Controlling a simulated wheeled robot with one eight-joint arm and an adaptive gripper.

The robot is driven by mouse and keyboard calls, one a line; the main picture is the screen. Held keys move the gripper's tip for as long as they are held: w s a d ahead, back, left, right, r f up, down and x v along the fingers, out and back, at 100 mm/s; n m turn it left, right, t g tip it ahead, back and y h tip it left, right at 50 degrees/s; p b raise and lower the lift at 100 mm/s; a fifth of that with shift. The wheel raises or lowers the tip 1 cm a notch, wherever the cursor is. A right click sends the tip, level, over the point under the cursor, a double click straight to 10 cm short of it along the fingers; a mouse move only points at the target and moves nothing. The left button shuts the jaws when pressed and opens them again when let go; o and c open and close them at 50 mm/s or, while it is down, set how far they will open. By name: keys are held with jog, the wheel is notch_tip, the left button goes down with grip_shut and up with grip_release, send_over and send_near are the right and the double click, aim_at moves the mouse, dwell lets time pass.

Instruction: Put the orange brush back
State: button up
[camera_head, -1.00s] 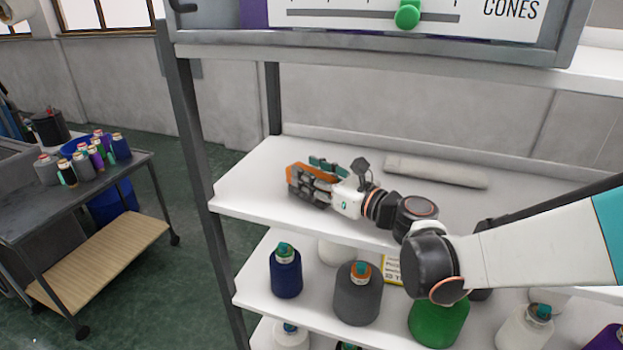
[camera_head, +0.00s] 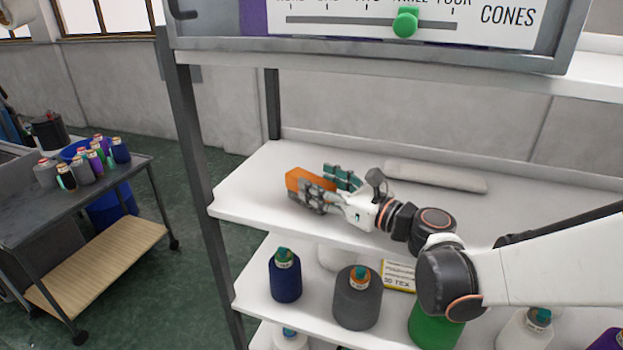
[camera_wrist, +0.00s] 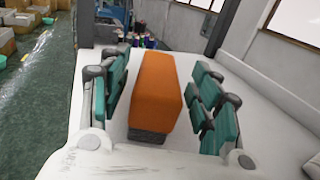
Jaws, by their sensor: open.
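The orange brush (camera_head: 297,178) rests on the upper white shelf near its left end. In the wrist view the brush (camera_wrist: 158,90) is an orange block with a dark grey underside at its near end. My gripper (camera_head: 322,184) is just right of the brush at shelf height, its far end partly overlapping it in the head view. In the wrist view my gripper (camera_wrist: 160,107) is open, with teal pads on both sides of the brush. A gap shows between the brush and the pads on each side.
A pale rolled cloth or bar (camera_head: 435,176) lies at the back of the upper shelf (camera_head: 260,205). Yarn cones, including a blue one (camera_head: 285,279) and a grey one (camera_head: 357,305), stand on the shelf below. A shelf post (camera_head: 190,150) rises at the left. A cart (camera_head: 50,215) stands further left.

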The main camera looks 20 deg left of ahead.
jog(key=v, duration=0.9)
